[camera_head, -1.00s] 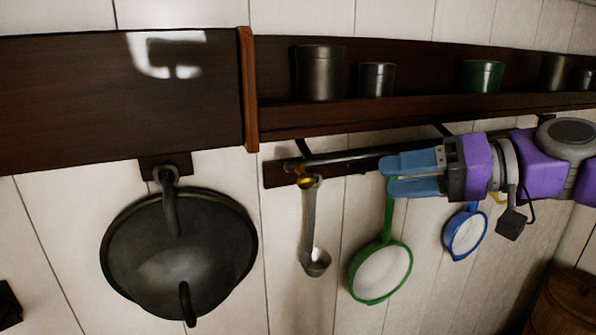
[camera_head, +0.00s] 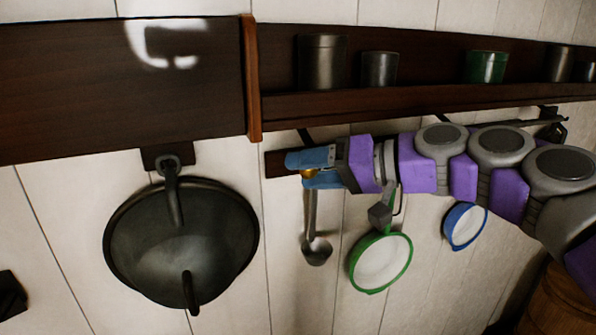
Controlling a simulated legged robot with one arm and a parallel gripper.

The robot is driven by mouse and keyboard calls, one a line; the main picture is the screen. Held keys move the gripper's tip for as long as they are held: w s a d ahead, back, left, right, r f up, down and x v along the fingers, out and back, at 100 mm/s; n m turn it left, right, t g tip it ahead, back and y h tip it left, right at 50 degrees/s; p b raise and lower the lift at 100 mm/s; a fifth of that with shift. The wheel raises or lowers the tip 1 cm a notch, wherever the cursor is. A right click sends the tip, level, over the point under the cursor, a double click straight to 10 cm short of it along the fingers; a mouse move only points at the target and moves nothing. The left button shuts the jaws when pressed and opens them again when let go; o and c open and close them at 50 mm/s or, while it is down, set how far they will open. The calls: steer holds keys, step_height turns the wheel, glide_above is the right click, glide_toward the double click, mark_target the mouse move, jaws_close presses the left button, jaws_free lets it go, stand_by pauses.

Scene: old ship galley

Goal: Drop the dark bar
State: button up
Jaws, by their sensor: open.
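A dark bar (camera_head: 520,123) runs along the wall below the shelf. Its right part shows above my arm, and its middle is hidden behind the arm. My gripper (camera_head: 307,170) is open at the bar's left end, its blue fingers pointing left. A brass-coloured knob (camera_head: 308,173) shows between the two fingers; I cannot tell whether they touch it. A grey ladle (camera_head: 316,250) hangs just below the fingers, its top hidden by them.
The wooden shelf (camera_head: 400,101) above holds several cups. A barrel (camera_head: 555,300) stands at lower right.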

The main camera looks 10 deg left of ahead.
steer(key=shift+x, duration=1.15)
steer(key=shift+c, duration=0.3)
jaws_close()
